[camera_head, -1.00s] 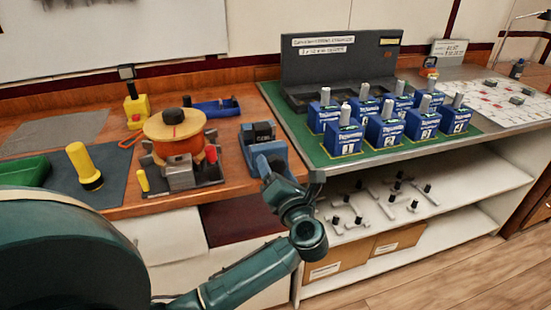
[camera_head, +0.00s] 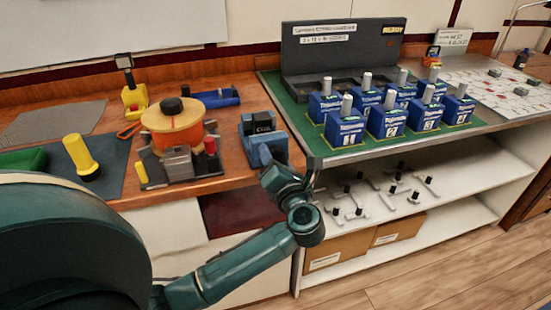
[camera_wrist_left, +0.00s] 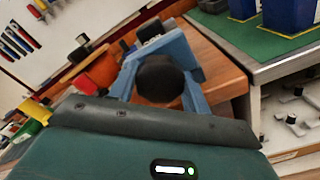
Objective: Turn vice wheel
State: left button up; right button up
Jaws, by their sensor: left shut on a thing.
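The blue vice (camera_head: 258,124) with a dark top stands at the right front edge of the wooden bench. My left gripper (camera_head: 268,157) reaches up to its front side from below. The dark jaw block of the vice (camera_wrist_left: 150,31) shows behind the wheel. The head view hides most of the wheel behind my wrist. My right gripper is in neither view.
A spool on a stand (camera_head: 180,125) and a yellow flashlight (camera_head: 80,155) stand left of the vice. Several blue breaker boxes (camera_head: 345,128) stand on the green mat to the right. A shelf with metal levers (camera_head: 350,200) lies below them.

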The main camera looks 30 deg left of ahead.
pick_arm(q)
jog(key=shift+c, duration=0.6)
jog(key=shift+n+b, duration=0.45)
jog(key=shift+n, duration=0.05)
jog(key=o, duration=1)
jog(key=shift+d, duration=0.1)
